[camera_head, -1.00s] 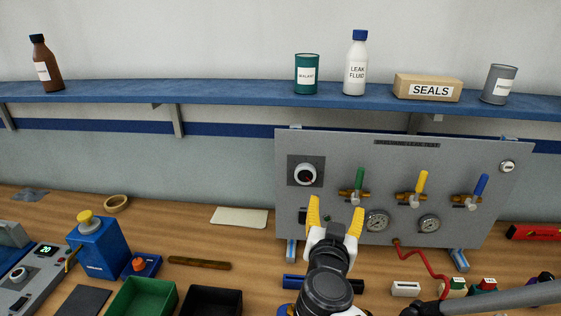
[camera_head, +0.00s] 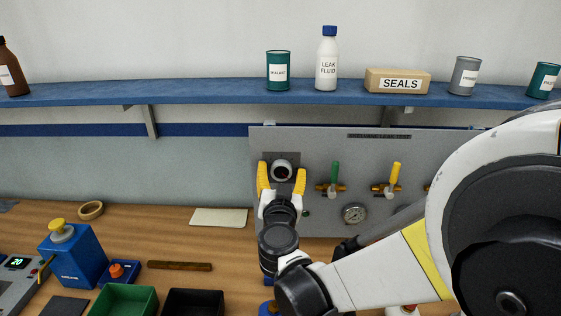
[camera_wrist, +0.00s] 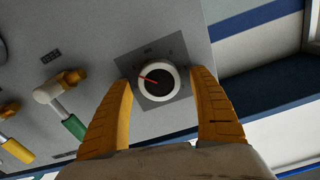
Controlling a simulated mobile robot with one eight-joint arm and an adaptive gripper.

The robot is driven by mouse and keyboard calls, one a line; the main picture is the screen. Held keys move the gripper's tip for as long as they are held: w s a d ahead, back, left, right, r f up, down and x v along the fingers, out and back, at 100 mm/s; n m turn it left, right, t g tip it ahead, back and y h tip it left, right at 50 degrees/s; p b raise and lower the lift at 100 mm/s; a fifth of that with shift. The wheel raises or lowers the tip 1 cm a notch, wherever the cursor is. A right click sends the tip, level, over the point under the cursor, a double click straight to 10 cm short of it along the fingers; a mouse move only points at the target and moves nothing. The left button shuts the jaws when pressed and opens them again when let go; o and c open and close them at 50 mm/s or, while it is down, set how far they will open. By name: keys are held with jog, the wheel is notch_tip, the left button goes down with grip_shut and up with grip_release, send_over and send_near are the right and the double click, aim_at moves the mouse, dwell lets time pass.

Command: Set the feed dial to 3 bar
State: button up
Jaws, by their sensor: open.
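The feed dial (camera_head: 281,169) is a round white-rimmed knob with a dark face on a grey square plate at the panel's upper left. In the wrist view the dial (camera_wrist: 157,83) shows a red pointer line toward the picture's left, slightly up; its scale marks are too small to read. My gripper (camera_head: 281,178) is open in front of the dial, one yellow finger on each side. In the wrist view my gripper (camera_wrist: 160,78) has its fingers left and right of the knob, with gaps visible. Whether the fingertips reach the knob's depth I cannot tell.
Green-handled (camera_head: 335,175) and yellow-handled (camera_head: 394,177) valves and a gauge (camera_head: 354,214) are right of the dial. My arm hides the panel's right side. A blue shelf (camera_head: 200,92) with bottles and cans runs above. Green (camera_head: 122,300) and black trays sit at lower left.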

jog(key=c, duration=1.2)
